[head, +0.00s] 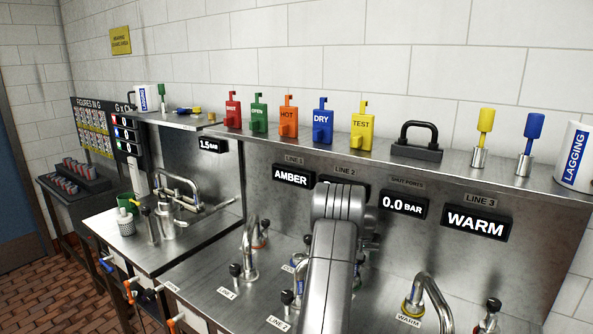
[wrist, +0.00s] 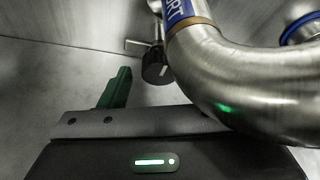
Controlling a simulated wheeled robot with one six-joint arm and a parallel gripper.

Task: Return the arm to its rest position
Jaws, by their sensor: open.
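My arm (head: 335,240) reaches forward over the steel bench in the head view, in front of the Line 2 area. It hides its own gripper there. In the wrist view my gripper (wrist: 165,90) shows its dark body with a green light along the bottom. One green finger-like part stands up at the left; the other side is hidden behind a bent steel pipe (wrist: 215,75). The pipe crosses close in front of the gripper body; I cannot tell whether they touch. The gripper is open, and I see nothing held.
A black knob (wrist: 157,68) is beside the pipe. Bent spouts (head: 428,290) and black-knobbed valves (head: 235,270) stand on the bench around my arm. A shelf above carries coloured tags (head: 322,122) and a black padlock-shaped block (head: 417,150). The space above the shelf is clear.

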